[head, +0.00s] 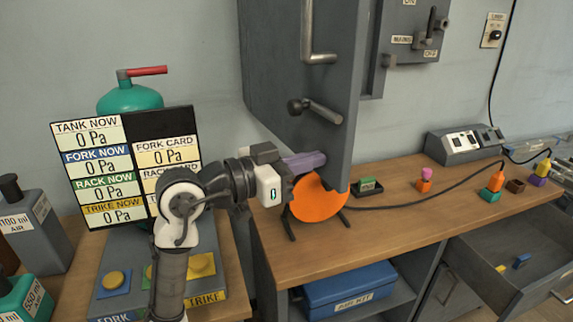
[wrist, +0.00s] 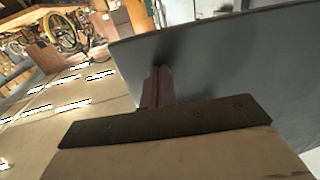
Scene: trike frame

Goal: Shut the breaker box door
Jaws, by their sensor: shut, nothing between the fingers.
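The breaker box door (head: 285,75) is a large grey panel standing open, swung out from the wall towards me. Its face carries a bar handle (head: 308,35) and a knob lever (head: 318,112). The grey breaker box (head: 415,58), with a mains switch, is on the wall to its right. My gripper (head: 318,160) is shut and empty at the door's lower part, below the lever. In the wrist view the shut fingers (wrist: 157,85) point at the broad grey door face (wrist: 230,70). I cannot tell whether they touch it.
Below the door, an orange disc (head: 318,200) on a stand sits on the wooden bench (head: 400,215). A pressure board (head: 125,165) stands left of my arm. Small coloured parts lie along the bench, and an open drawer (head: 515,255) juts out at right.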

